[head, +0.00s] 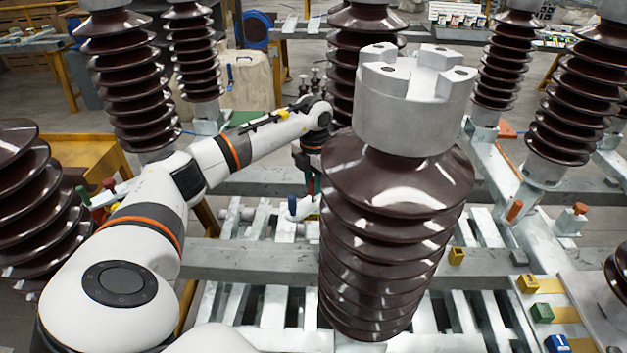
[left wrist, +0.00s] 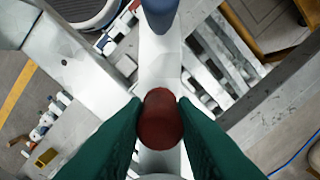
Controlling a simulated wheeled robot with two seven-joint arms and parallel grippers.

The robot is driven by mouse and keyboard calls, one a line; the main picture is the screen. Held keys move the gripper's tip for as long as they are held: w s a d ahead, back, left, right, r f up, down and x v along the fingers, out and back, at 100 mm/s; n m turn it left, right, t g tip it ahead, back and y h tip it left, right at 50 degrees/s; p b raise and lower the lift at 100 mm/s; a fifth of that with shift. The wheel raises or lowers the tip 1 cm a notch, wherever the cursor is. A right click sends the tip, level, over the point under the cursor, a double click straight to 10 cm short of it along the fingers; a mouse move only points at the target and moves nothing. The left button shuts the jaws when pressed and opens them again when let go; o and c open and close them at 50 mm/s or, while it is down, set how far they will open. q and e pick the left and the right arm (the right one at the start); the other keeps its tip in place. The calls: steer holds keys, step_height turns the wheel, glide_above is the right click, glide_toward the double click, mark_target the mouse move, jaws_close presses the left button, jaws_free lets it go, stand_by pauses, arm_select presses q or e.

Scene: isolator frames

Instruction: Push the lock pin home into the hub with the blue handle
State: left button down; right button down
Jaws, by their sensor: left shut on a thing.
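My left gripper (head: 311,184) reaches in from the left and stands beside the big brown insulator, which hides part of it in the head view. In the left wrist view its two green fingers (left wrist: 160,118) are shut on a red, round-ended knob (left wrist: 160,120). A blue handle (head: 292,206) stands just in front of the gripper; its blue end (left wrist: 158,10) is at the top of the left wrist view, apart from the fingers. A pale metal bar (left wrist: 159,62) runs between the blue and red pieces. I cannot tell how deep any pin sits. My right gripper is not in view.
The ribbed brown insulator (head: 395,190) with a grey metal cap (head: 415,105) blocks the centre. More insulators stand around on grey beams (head: 240,258). Red (head: 83,195) and green (head: 109,184) handles are at left; small coloured blocks, including a yellow one (head: 456,256), lie at right.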

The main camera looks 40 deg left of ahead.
arm_select(q)
steer(key=shift+f+b, duration=0.85)
steer(key=shift+f, duration=0.7)
steer(key=c, duration=1.1)
jaws_free()
step_height(320, 180, up, 12)
steer(key=shift+r+b, duration=0.1)
steer(key=shift+b, duration=0.35)
steer(key=shift+f, duration=0.2)
